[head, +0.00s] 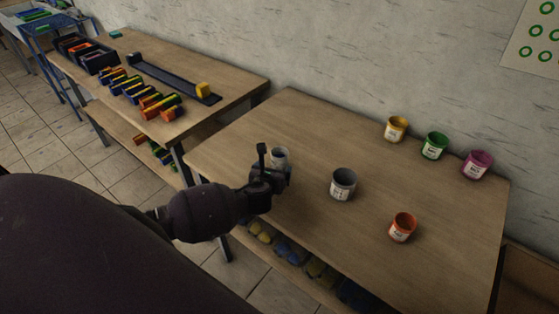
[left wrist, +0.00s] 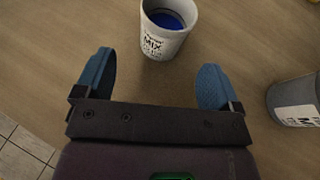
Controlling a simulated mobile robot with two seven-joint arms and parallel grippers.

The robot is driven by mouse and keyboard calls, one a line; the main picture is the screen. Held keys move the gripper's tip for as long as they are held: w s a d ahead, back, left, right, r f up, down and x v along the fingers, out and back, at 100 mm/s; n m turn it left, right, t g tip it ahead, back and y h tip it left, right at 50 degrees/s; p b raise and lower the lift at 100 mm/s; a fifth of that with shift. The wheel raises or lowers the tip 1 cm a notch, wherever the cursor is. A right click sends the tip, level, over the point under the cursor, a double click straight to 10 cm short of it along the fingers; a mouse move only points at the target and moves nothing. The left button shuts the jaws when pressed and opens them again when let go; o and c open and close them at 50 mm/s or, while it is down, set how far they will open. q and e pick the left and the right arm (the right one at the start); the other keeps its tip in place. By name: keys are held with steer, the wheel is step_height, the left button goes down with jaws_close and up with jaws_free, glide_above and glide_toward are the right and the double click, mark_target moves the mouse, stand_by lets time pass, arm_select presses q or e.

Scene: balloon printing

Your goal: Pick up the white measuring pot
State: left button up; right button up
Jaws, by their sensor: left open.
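The white measuring pot (left wrist: 165,32) stands upright on the table in the left wrist view, with a "MIX" label and blue paint inside. In the head view the pot (head: 279,156) shows just behind my left gripper (head: 273,164), partly hidden by it. My left gripper is open and empty. In the left wrist view its two blue fingertips (left wrist: 156,66) are spread apart, with the pot just ahead of the gap between them. I cannot tell whether either finger touches it. My right gripper is not in view.
A larger grey pot (head: 342,185) stands right of the white one. Orange (head: 402,228), yellow (head: 396,129), green (head: 434,146) and magenta (head: 476,165) paint pots stand farther right on the wooden table (head: 300,125). A second table (head: 225,90) with coloured blocks is at left.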

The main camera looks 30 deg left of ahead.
mark_target(277, 163)
arm_select(q)
steer(key=shift+x, duration=3.3)
steer(key=shift+w+d+r, duration=0.1)
steer(key=shift+d+r, duration=0.05)
steer(key=c, duration=1.1)
steer(key=shift+o, duration=0.2)
steer(key=shift+r, duration=0.15)
